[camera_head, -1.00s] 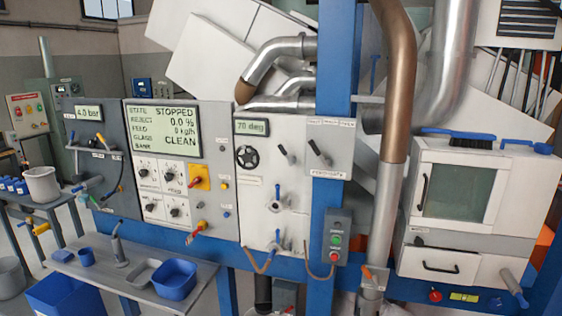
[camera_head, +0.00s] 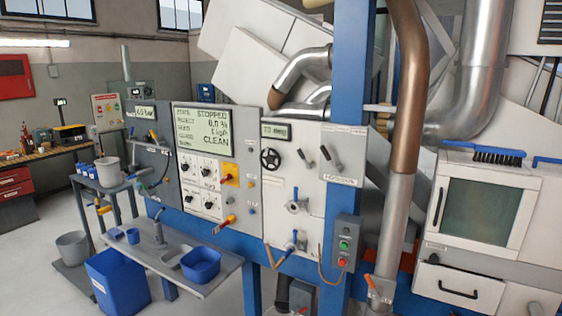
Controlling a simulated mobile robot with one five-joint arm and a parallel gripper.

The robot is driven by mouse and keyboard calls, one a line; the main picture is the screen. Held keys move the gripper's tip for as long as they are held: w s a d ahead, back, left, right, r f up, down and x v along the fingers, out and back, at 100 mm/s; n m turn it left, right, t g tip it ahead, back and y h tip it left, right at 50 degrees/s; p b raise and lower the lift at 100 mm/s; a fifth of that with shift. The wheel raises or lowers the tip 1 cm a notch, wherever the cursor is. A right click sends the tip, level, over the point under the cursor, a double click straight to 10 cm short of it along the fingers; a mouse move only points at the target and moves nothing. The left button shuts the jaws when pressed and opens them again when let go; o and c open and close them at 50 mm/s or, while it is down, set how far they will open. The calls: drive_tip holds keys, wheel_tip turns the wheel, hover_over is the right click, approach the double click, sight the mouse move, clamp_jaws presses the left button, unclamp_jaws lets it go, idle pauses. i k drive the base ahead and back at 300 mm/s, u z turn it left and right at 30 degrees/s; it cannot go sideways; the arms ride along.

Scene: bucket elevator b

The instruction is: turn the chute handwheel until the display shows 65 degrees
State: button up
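The chute handwheel (camera_head: 270,159) is a small black spoked wheel on a light grey panel (camera_head: 291,217), left of the blue upright post. The small green-tinted angle display (camera_head: 275,131) sits just above the wheel. Its text is small and looks like 70 deg. My gripper does not show in this view, and nothing is touching the handwheel.
Left of the wheel is a larger screen (camera_head: 208,130) reading STOPPED and CLEAN. A steel bench (camera_head: 215,285) with a blue bowl (camera_head: 200,264) juts out below the panels. A blue bin (camera_head: 117,283) stands beside it. Open floor (camera_head: 40,215) lies at left.

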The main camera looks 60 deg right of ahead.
sight(269, 159)
drive_tip(key=z, duration=0.2)
drive_tip(key=i, duration=1)
drive_tip(key=u, duration=0.1)
